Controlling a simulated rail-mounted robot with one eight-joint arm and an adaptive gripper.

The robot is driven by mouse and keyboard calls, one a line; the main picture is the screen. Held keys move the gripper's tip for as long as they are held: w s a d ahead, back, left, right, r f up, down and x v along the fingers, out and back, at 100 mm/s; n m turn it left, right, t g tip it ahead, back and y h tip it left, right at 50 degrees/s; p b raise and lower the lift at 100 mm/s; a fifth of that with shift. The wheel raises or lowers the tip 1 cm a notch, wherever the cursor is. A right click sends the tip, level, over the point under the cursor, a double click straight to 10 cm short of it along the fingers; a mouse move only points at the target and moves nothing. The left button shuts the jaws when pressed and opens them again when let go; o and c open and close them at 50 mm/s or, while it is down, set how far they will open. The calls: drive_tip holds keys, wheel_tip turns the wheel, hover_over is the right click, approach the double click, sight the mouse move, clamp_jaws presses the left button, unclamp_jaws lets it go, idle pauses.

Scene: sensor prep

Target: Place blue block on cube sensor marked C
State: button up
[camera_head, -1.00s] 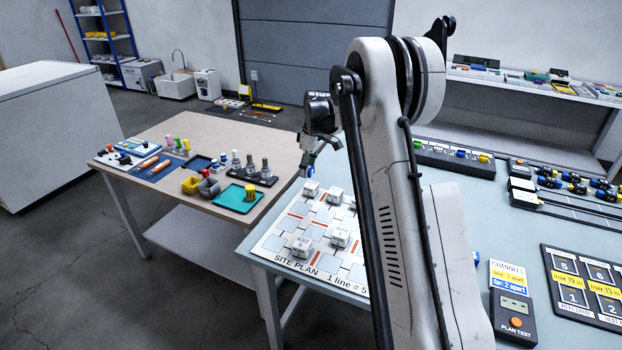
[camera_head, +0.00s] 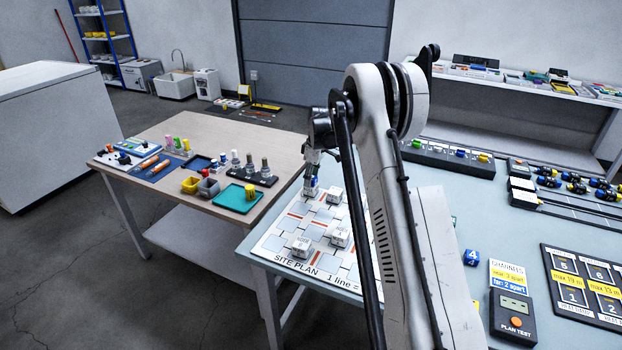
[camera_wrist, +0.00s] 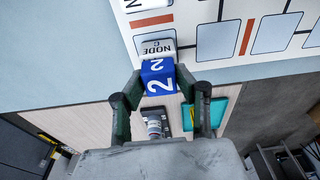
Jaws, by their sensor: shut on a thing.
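My gripper (camera_head: 312,178) is shut on a blue block (camera_wrist: 159,77) marked 2, as the wrist view shows. The white cube sensor marked NODE C (camera_wrist: 155,47) stands at the far left corner of the site plan board (camera_head: 272,243). In the head view the blue block sits right over that cube, which is partly hidden by it. I cannot tell whether the two touch. Other white node cubes stand on the board, one at the front (camera_head: 301,247) and one to its right (camera_head: 340,237).
Another blue block (camera_head: 471,257) marked 4 lies right of my arm, near the plan test box (camera_head: 513,316). A wooden table (camera_head: 200,135) with a green tray (camera_head: 238,198) stands to the left. My arm hides part of the board.

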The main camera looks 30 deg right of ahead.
sight(316, 178)
drive_tip(key=o, duration=1)
drive_tip(key=shift+f, duration=0.15)
wheel_tip(316, 178, up, 12)
drive_tip(key=s+d, duration=0.1)
drive_tip(key=s+a+r+m+t, duration=0.1)
drive_tip(key=s+a+r+m, duration=0.1)
drive_tip(key=s+a+r, duration=0.8)
drive_tip(key=s+a+r+m+t, duration=0.1)
drive_tip(key=s+a+r, duration=0.1)
drive_tip(key=s+a, duration=0.35)
drive_tip(key=s+a+r+m+t+h, duration=0.1)
drive_tip(key=s+a+r, duration=0.1)
drive_tip(key=s, duration=0.7)
drive_tip(key=s+a+r+m+t, duration=0.15)
drive_tip(key=s+a, duration=0.25)
drive_tip(key=s, duration=0.4)
drive_tip(key=s+a+f, duration=0.1)
drive_tip(key=s, duration=0.3)
drive_tip(key=s+a+f+m+t, duration=0.1)
drive_tip(key=s+f, duration=0.1)
drive_tip(key=s, duration=0.2)
drive_tip(key=s+a+f+m, duration=0.1)
drive_tip(key=s+f, duration=0.1)
drive_tip(key=s, duration=0.2)
drive_tip(key=shift+a+f, duration=0.1)
drive_tip(key=shift+f, duration=0.15)
